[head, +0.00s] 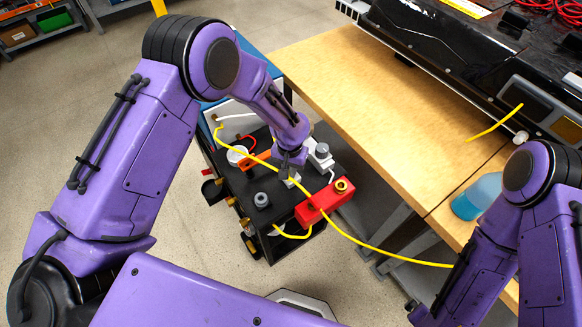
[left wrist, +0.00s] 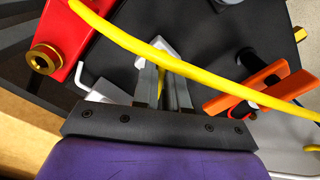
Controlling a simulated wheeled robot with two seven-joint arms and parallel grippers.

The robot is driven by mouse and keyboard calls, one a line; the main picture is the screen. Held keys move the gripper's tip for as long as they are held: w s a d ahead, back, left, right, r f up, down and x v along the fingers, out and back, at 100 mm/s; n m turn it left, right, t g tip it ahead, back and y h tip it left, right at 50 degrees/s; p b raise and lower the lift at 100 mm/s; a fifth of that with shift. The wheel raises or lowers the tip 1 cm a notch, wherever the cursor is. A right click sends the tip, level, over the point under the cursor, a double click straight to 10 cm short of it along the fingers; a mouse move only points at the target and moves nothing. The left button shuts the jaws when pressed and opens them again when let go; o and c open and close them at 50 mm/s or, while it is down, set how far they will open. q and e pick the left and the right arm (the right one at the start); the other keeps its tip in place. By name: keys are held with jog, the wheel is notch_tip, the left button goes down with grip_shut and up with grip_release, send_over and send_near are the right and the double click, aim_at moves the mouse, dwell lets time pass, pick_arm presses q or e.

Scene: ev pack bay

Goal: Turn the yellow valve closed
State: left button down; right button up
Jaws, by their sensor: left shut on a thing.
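My left gripper (head: 289,168) reaches down onto the black top of a cart. In the left wrist view its two grey fingers (left wrist: 165,82) are shut on a narrow yellow piece (left wrist: 168,93), which looks like the yellow valve's handle. A white fitting (left wrist: 157,50) lies just beyond the fingertips. The fingers hide most of the valve, so its angle cannot be told. A yellow hose (left wrist: 150,50) crosses over the fingertips. My right arm shows at the right of the head view, but its gripper is out of view.
A red block (head: 325,203) with a brass fitting sits beside the gripper. An orange handle (left wrist: 257,90) is on its other side. The yellow hose runs toward my right arm. A wooden bench (head: 370,95) with a blue bottle (head: 477,196) stands to the right.

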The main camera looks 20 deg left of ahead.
pick_arm(q)
jog(key=m, duration=0.3)
jog(key=shift+w+a+m, duration=0.1)
jog(key=shift+a+m, duration=0.1)
jog(key=shift+m, duration=0.1)
jog(key=shift+w+a+m+p, duration=0.1)
jog(key=shift+m+p, duration=0.2)
jog(key=shift+m, duration=1.4)
jog(key=c, duration=1.2)
grip_release()
jog(key=shift+o, duration=0.2)
notch_tip(320, 180, up, 10)
jog(key=b, duration=0.1)
jog(key=shift+r, duration=0.25)
